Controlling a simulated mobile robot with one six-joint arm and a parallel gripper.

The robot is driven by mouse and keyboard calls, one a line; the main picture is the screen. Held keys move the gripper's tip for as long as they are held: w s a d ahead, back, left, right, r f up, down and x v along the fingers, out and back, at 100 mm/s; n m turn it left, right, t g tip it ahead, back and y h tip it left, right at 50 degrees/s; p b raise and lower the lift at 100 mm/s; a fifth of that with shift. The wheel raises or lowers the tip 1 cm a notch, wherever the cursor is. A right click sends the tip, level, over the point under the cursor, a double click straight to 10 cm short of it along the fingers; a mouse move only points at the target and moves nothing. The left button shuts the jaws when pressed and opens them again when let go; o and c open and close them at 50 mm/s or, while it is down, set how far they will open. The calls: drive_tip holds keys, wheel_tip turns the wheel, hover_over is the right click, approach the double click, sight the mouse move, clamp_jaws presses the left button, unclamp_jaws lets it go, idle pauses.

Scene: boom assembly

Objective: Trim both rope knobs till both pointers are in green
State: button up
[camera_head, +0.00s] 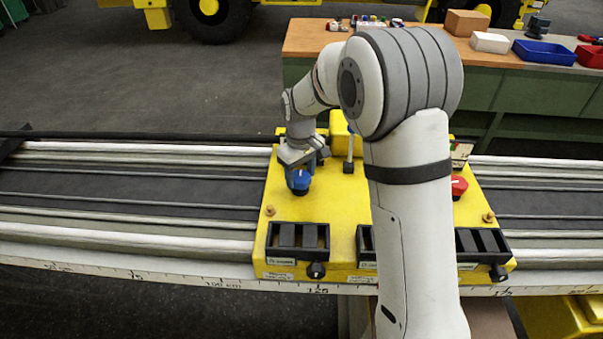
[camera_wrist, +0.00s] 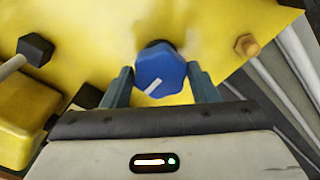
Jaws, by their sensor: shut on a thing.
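A blue rope knob (camera_head: 299,181) sits on the left of the yellow panel (camera_head: 331,220). A red knob (camera_head: 458,186) sits on the right side of the panel, partly hidden by my arm. No pointer or green zone can be made out; a small gauge-like plate (camera_head: 461,152) behind the red knob is mostly covered by my arm.
A lever (camera_head: 349,155) stands right of the blue knob. Black slotted blocks (camera_head: 298,240) line the panel's front edge, with a small black knob (camera_head: 316,270) below. Pale rails run out to both sides. A workbench (camera_head: 500,85) with bins stands behind.

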drive_tip(key=m+b, duration=0.1)
drive_tip(key=m, duration=0.3)
drive_tip(key=m+b, duration=0.1)
drive_tip(key=m, duration=0.2)
drive_tip(key=shift+m, duration=0.4)
drive_tip(key=m, duration=0.4)
drive_tip(key=shift+b, duration=0.35)
drive_tip(key=shift+m, duration=1.8)
drive_tip(key=o, duration=1)
drive_tip(key=shift+c, duration=0.2)
